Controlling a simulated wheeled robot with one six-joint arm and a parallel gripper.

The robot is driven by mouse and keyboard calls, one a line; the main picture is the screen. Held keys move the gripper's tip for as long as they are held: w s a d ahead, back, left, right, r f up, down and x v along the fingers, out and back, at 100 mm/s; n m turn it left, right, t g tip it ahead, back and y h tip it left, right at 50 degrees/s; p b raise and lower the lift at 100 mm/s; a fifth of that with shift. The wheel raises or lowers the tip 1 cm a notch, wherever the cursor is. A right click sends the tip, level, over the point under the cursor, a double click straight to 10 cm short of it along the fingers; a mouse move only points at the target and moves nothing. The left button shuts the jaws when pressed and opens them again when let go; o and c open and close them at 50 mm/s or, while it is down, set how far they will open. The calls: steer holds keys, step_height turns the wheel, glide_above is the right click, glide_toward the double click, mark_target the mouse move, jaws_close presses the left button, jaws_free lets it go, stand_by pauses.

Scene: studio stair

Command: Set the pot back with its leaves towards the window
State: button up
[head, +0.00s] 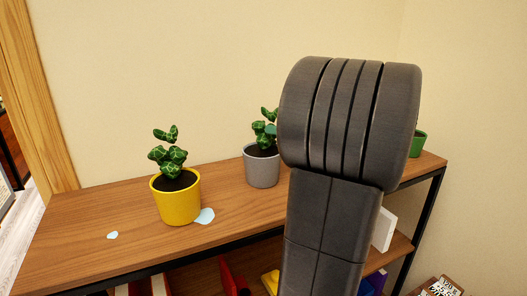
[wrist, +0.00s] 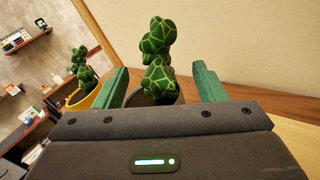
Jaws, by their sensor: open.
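A grey pot (head: 262,168) with a green, pale-veined plant (head: 264,137) stands upright on the wooden shelf top (head: 110,205); my arm hides part of its leaves. In the wrist view, my gripper (wrist: 160,86) is open, with one green finger on each side of this plant and its dark-looking pot (wrist: 146,99). I cannot tell whether the fingers touch the pot. A yellow pot (head: 176,205) with a similar plant (head: 168,157) stands to the left; it also shows in the wrist view (wrist: 84,98). No window is in view.
A green pot (head: 418,143) stands at the right end, mostly hidden behind my arm. Pale blue patches (head: 205,216) lie by the yellow pot and farther left (head: 112,235). Books and coloured objects (head: 232,278) fill the lower shelf. A wall backs the shelf.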

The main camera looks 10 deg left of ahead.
mark_target(263, 128)
steer(key=a, duration=0.3)
steer(key=shift+w+a+r+p, duration=0.1)
steer(key=shift+w+a+p, duration=0.05)
steer(key=shift+a+p, duration=0.25)
steer(key=shift+w+a, duration=0.15)
steer(key=shift+a, duration=0.35)
jaws_close()
